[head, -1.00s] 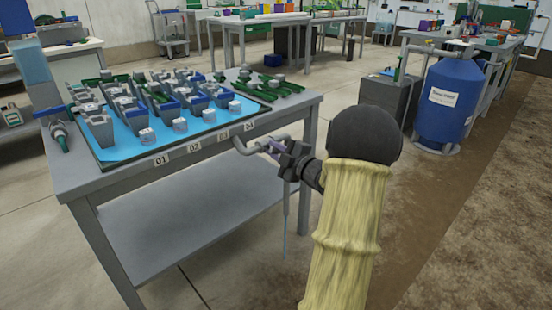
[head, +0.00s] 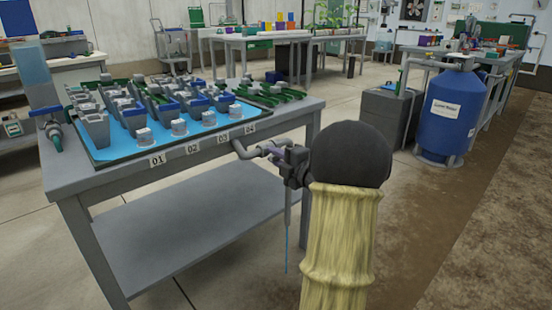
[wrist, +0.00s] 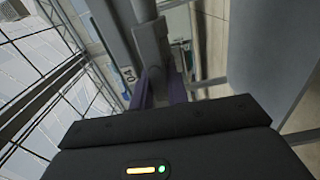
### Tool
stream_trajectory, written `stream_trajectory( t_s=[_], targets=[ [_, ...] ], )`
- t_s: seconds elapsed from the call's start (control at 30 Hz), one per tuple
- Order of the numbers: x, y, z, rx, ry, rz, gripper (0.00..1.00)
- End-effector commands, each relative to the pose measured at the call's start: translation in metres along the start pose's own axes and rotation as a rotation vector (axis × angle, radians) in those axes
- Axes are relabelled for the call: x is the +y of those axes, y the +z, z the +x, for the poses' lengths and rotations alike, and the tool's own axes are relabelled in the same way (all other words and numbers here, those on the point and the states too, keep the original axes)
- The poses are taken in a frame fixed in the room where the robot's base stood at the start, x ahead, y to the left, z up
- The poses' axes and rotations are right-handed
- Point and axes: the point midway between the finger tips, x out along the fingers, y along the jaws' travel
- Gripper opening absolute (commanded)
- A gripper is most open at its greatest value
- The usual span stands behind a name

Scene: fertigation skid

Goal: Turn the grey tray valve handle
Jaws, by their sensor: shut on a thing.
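The grey tray valve sits at the end of a grey pipe (head: 243,150) at the bench's front right corner. A thin spout (head: 287,205) hangs below it, with a thin blue stream (head: 286,250) under the spout. The handle's full shape and angle are hard to tell.
A grey bench (head: 185,215) carries a blue tray (head: 105,153) with several grey-green holders and clear cups. Number labels line its front edge. A blue tank (head: 453,120) and a grey box (head: 388,115) stand behind to the right. The floor right of the bench is open.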

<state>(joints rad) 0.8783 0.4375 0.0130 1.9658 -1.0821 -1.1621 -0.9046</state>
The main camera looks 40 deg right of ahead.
Motion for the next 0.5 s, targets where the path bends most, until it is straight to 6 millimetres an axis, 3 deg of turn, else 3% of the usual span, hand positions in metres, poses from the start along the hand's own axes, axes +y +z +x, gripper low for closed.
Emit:
stream_trajectory(
  t_s=[0.1, 0.13, 0.2, 0.5],
  targets=[
    [-0.0023, -0.0003, -0.0005, 0.0, -0.005, 0.003, 0.0],
    [-0.0023, -0.0003, -0.0005, 0.0, -0.005, 0.003, 0.22],
    [-0.0021, -0.0002, -0.0004, 0.0, -0.004, 0.003, 0.36],
    [-0.0007, -0.0001, -0.0006, 0.0, -0.001, 0.002, 0.38]
  ],
)
